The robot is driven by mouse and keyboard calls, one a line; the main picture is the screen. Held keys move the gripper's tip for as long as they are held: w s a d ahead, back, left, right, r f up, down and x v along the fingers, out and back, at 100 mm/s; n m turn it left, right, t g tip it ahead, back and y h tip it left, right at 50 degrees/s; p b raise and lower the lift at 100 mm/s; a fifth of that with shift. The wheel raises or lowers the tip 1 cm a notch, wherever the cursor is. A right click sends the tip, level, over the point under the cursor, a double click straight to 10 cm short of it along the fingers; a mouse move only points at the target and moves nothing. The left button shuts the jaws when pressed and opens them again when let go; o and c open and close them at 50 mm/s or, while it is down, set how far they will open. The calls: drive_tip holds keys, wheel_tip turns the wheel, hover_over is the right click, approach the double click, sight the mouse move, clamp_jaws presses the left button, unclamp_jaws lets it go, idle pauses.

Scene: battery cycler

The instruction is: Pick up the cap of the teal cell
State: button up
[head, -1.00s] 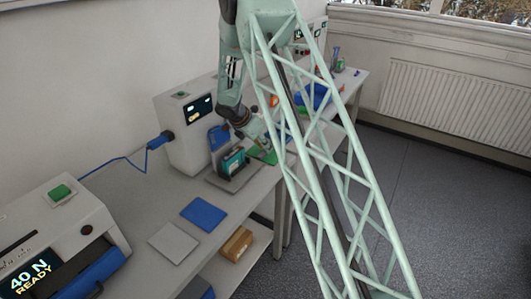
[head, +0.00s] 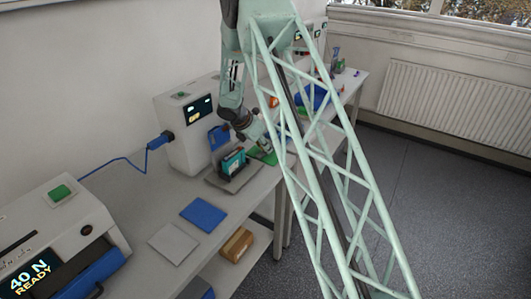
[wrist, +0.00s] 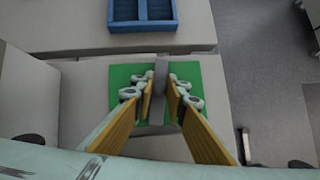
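The teal cell (head: 233,163) stands upright in a dark holder on the bench, to the left of my gripper (head: 268,147) in the head view. In the wrist view my gripper (wrist: 160,92) points down over a green mat (wrist: 123,76), its two yellow-padded fingers on either side of a narrow grey piece (wrist: 160,72). This grey piece may be the cap, but I cannot tell for sure. The fingertips are very close to it; whether both press on it is not clear. In the head view the fingertips are small and partly hidden by my arm.
A blue tray (wrist: 142,24) lies beyond the green mat in the wrist view. In the head view a white cycler cabinet (head: 182,132) with a blue plug stands behind the cell. A blue pad (head: 203,215) and a grey pad (head: 173,244) lie nearer on the bench.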

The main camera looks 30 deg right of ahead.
drive_tip(key=shift+r, duration=0.15)
drive_tip(key=shift+r, duration=1.7)
drive_tip(key=s+a, duration=0.1)
drive_tip(key=s, duration=0.4)
drive_tip(key=s+a+b, duration=0.1)
drive_tip(key=s+a, duration=0.1)
drive_tip(key=s, duration=0.3)
drive_tip(key=s+a+r, duration=0.1)
drive_tip(key=s, duration=0.4)
drive_tip(key=shift+s+a+r, duration=0.1)
drive_tip(key=shift+s+a, duration=0.05)
drive_tip(key=shift+a, duration=0.05)
drive_tip(key=shift+r, duration=0.1)
